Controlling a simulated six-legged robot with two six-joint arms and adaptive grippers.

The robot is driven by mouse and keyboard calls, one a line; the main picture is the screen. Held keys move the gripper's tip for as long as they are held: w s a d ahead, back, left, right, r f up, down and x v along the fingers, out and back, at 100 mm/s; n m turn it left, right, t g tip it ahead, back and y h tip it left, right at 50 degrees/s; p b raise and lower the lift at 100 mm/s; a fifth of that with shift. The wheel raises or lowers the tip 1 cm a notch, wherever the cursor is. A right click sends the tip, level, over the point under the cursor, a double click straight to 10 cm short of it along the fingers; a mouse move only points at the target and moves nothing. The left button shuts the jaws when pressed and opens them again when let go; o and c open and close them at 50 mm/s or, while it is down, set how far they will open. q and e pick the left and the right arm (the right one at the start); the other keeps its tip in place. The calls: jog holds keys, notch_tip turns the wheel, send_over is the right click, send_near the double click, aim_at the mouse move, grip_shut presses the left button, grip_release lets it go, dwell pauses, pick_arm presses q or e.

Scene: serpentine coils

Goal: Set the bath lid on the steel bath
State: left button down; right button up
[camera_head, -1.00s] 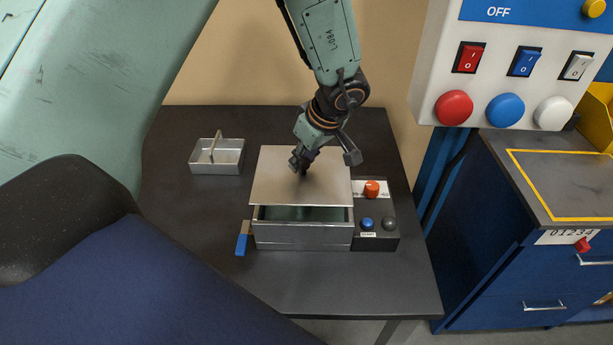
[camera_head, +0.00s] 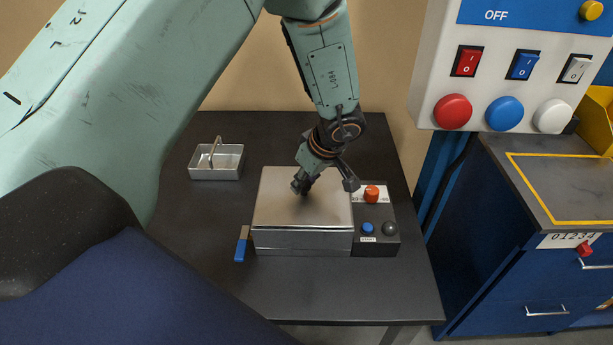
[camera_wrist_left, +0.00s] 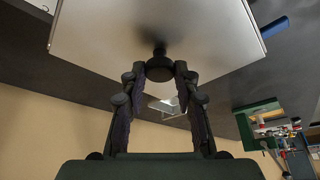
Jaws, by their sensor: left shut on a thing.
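The bath lid (camera_head: 280,210) is a flat metal plate. In the head view it lies over the top of the steel bath (camera_head: 300,243), and its edges line up closely with the bath's rim. Whether it is fully seated I cannot tell. My left gripper (camera_head: 302,188) is above the lid, shut on the knob at its middle. The inside of the bath is hidden by the lid. My right gripper is not in view.
A control box with a red knob (camera_head: 372,193) and a blue button (camera_head: 367,228) adjoins the bath's right side. A blue-handled tool (camera_head: 241,246) lies at its left. A metal tray with a handle (camera_head: 230,161) stands at the back left. The table front is clear.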

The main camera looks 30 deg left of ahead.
pick_arm(q)
jog(key=shift+s+a+f, duration=0.1)
jog(key=shift+a+f, duration=0.05)
jog(key=c, duration=1.5)
grip_release()
jog(key=o, duration=0.3)
jog(key=shift+w+d+f, duration=0.1)
jog(key=shift+w+d, duration=0.1)
jog(key=shift+o, duration=1)
jog(key=shift+s, duration=0.1)
jog(key=shift+s+a, duration=0.1)
